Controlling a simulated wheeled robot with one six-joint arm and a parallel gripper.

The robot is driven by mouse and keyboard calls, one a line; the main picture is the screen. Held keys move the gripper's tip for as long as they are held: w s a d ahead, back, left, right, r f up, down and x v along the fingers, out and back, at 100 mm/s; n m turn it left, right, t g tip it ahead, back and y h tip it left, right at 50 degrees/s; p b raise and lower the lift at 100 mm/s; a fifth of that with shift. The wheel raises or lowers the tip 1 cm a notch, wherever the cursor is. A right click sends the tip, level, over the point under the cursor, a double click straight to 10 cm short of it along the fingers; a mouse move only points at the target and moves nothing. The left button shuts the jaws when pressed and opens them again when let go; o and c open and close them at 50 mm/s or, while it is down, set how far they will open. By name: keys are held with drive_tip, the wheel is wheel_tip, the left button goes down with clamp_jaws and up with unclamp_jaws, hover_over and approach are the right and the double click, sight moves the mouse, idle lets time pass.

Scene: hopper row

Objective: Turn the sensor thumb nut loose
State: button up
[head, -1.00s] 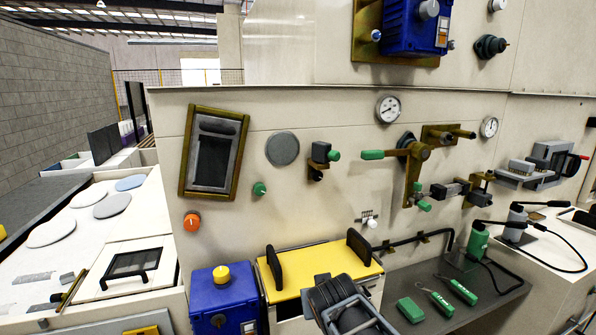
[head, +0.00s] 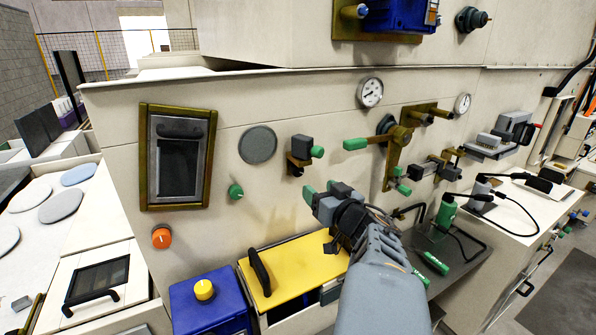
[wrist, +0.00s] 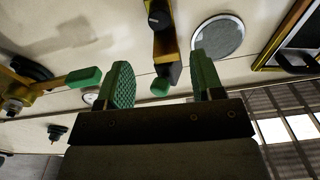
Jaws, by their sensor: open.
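The sensor (head: 301,147) is a small dark grey box on a brass bracket on the cream wall panel. Its green thumb nut (head: 317,152) sticks out at the right. In the wrist view, which looks upside down, the nut (wrist: 160,87) shows in the gap between the fingers, nearer the left one, with the brass bracket (wrist: 165,44) above it. My gripper (head: 320,190) has green finger pads and is open and empty. In the head view it lies just below the sensor, apart from the nut. The fingers (wrist: 163,82) also show in the wrist view.
A green-handled lever (head: 356,144) on a brass bracket sits to the right of the sensor. A grey disc (head: 258,145), a green knob (head: 236,191) and a framed window (head: 178,158) are to the left. A yellow-topped box (head: 285,278) stands below.

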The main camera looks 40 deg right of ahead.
sight(299, 172)
drive_tip(key=w, duration=0.3)
drive_tip(key=w+d, duration=0.1)
drive_tip(key=w, duration=0.3)
drive_tip(key=w+p, duration=0.1)
drive_tip(key=w, duration=0.2)
drive_tip(key=shift+w+d, duration=0.2)
drive_tip(key=shift+d, duration=0.05)
